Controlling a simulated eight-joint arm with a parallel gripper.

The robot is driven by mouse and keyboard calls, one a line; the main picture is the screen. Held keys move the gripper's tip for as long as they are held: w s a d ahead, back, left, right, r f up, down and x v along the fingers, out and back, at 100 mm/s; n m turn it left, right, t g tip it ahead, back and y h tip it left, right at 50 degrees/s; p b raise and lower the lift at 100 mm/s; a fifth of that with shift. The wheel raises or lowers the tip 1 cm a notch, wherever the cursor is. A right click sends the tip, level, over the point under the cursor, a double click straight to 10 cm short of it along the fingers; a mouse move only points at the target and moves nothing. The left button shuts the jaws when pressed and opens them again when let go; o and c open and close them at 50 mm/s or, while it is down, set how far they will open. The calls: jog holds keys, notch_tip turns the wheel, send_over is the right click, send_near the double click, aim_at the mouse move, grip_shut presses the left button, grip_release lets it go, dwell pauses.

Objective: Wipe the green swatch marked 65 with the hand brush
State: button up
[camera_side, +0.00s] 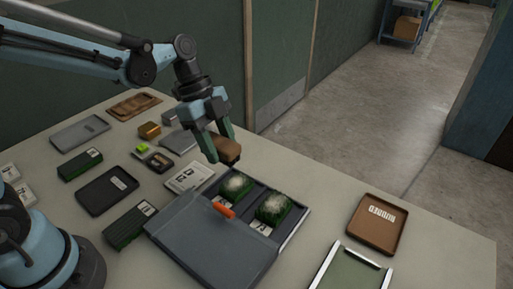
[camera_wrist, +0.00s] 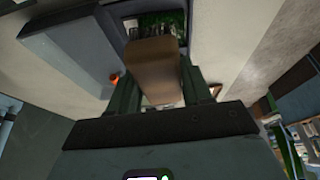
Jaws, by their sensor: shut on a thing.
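My gripper (camera_side: 222,150) is shut on a brown block-shaped thing (camera_side: 226,147), which looks like the hand brush, and holds it above the back edge of a grey case (camera_side: 290,235). The brown block also fills the middle of the wrist view (camera_wrist: 152,68), between the fingers. Two green turf swatches with pale dust on top sit in the case, a left one (camera_side: 236,188) and a right one (camera_side: 273,208). A small card lies in front of each, but I cannot read which is 65. Green turf (camera_wrist: 165,18) shows beyond the brown block in the wrist view. I cannot tell whether they touch.
The case's grey lid or front panel (camera_side: 210,245) lies toward the front, with an orange piece (camera_side: 223,209) at its edge. A brown tray (camera_side: 376,224) and a green framed tray (camera_side: 350,272) stand right. Several trays and boxes crowd the left. Table between case and brown tray is clear.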

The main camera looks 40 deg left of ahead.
send_over(235, 178)
jog(key=s+a, duration=0.2)
jog(key=shift+w+f, duration=0.15)
jog(key=shift+f, duration=2.6)
jog(key=shift+d+f, duration=0.65)
jog(key=shift+f, duration=0.15)
jog(key=shift+d, duration=2.6)
jog(key=shift+w+a, duration=0.35)
jog(key=shift+a, duration=0.15)
jog(key=shift+w+a, duration=0.1)
jog(key=shift+a, duration=2.55)
jog(key=shift+w, duration=0.3)
jog(key=shift+w+d, duration=0.15)
jog(key=shift+d, duration=3)
notch_tip(235, 178, up, 8)
